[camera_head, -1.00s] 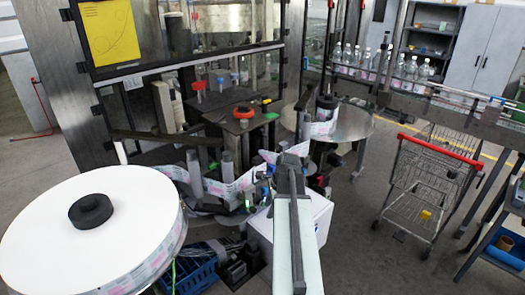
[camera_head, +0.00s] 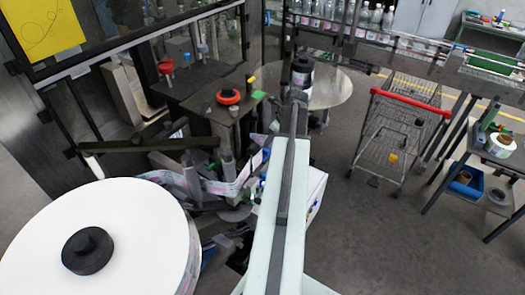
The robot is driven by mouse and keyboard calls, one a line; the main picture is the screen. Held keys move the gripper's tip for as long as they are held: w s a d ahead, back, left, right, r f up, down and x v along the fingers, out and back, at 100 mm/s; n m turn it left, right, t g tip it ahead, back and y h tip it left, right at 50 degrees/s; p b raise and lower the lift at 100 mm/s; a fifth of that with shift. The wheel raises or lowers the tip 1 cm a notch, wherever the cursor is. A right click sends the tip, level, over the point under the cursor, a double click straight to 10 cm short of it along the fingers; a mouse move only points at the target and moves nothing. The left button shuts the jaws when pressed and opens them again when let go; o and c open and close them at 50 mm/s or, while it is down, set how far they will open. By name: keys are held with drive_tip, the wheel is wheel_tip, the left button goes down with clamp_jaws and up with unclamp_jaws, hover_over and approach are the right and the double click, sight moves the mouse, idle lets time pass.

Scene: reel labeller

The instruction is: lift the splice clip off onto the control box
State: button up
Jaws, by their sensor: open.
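The white box that looks like the control box (camera_head: 315,190) stands low behind my arm. Its right part shows, and my arm covers the rest. My arm reaches up the middle of the view. My gripper (camera_head: 297,97) is at its dark far end, small and seen from behind. It is open, and I see nothing held in it.
A large white label reel (camera_head: 130,215) with a black hub fills the lower left. A round metal plate (camera_head: 335,90) carries a small dark-topped roll (camera_head: 302,73) just beyond my gripper. A shopping cart (camera_head: 395,135) stands right. Floor between box and cart is clear.

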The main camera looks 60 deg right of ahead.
sight(266, 152)
drive_tip(key=b+x, duration=0.2)
drive_tip(key=shift+f, duration=0.35)
drive_tip(key=shift+w, duration=0.1)
drive_tip(key=b+x, duration=0.5)
drive_tip(key=shift+s+f, duration=0.2)
drive_tip(key=shift+s, duration=0.15)
drive_tip(key=shift+r, duration=0.15)
clamp_jaws()
